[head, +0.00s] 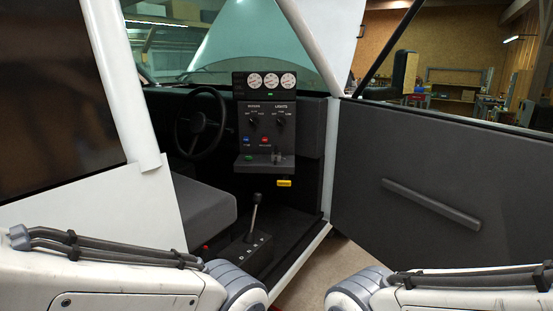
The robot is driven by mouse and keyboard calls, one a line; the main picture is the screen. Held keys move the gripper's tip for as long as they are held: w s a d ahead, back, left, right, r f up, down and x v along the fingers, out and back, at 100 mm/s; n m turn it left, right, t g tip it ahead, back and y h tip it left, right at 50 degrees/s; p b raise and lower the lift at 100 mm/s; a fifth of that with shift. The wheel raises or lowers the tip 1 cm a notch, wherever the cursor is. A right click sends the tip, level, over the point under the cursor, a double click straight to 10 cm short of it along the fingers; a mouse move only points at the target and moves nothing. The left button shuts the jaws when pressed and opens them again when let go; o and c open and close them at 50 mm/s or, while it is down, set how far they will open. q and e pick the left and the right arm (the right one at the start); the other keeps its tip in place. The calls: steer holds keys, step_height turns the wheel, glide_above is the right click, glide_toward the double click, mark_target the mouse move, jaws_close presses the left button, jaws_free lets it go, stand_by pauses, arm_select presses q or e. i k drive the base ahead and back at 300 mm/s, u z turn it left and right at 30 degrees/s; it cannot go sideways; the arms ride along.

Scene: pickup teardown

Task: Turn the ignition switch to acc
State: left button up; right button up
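A dark control panel (265,125) stands in the cab, seen through the open door. It carries two black rotary knobs, a left knob (253,121) and a right knob (281,121) under a label that reads like LIGHTS. The left label and the position marks are too small to read surely. I cannot tell which control is the ignition switch or how it is set. A small ledge below the panel has a green spot (248,157) and small upright parts (276,158). My two arms show at the bottom left and bottom right; both grippers are out of view.
A steering wheel (196,122) and grey seat (203,206) are left of the panel. A gear lever (254,212) rises from a floor box in front. The open door (440,170) fills the right side. Blue and red buttons and a yellow tag (284,183) are near the panel.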

mark_target(275, 158)
steer(key=z, duration=0.6)
steer(key=i, duration=1.35)
steer(key=u, duration=0.65)
steer(key=i, duration=0.8)
steer(key=u, duration=0.85)
